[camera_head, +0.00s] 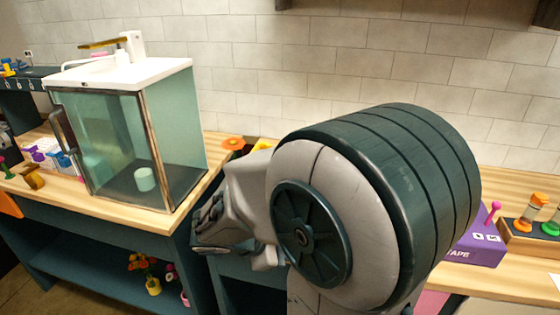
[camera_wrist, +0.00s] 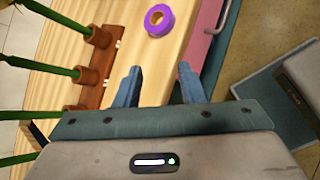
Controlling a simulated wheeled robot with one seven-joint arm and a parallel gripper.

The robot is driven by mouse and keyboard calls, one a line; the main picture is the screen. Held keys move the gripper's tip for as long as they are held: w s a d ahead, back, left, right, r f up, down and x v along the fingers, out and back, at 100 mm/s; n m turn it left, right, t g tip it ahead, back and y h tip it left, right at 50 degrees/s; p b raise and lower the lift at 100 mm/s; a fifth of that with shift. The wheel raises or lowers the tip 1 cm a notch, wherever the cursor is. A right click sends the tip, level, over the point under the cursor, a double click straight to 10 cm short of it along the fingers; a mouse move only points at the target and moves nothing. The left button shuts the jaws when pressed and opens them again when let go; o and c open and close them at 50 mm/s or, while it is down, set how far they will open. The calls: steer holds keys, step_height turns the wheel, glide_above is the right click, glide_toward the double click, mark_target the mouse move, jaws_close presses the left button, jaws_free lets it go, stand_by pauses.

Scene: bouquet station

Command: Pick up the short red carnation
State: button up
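I cannot pick out the short red carnation for certain in either view. In the wrist view, several green stems (camera_wrist: 62,72) stand in brown holders (camera_wrist: 88,78) along the left; their flower heads are outside the picture. My gripper (camera_wrist: 160,78) has its two blue fingers apart, with nothing between them. It is above the wooden counter (camera_wrist: 180,62), to the right of the holders. In the head view my arm covers the middle of the counter, and the fingers cannot be made out. An orange bloom (camera_head: 233,143) shows just left of my arm.
A purple ring (camera_wrist: 158,20) lies on the counter ahead of my fingers. A glass-fronted cabinet (camera_head: 140,150) stands at left. Potted flowers (camera_head: 148,268) sit on the lower shelf. A purple tape box (camera_head: 478,245) and a wooden rack (camera_head: 530,235) are at right.

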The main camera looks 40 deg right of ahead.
steer(key=w+d+r+n+t+h+b, duration=0.1)
steer(key=w+r+n+t+h, duration=0.1)
steer(key=w+n+t+h, duration=0.3)
steer(key=w+r+n+t+h, duration=0.2)
steer(key=w+r+n, duration=0.1)
steer(key=w+n, duration=0.3)
steer(key=x, duration=1.3)
steer(key=shift+w+d+f+n+b, duration=0.25)
steer(key=shift+w+d+n+b, duration=0.05)
steer(key=shift+w+b, duration=0.1)
jaws_close()
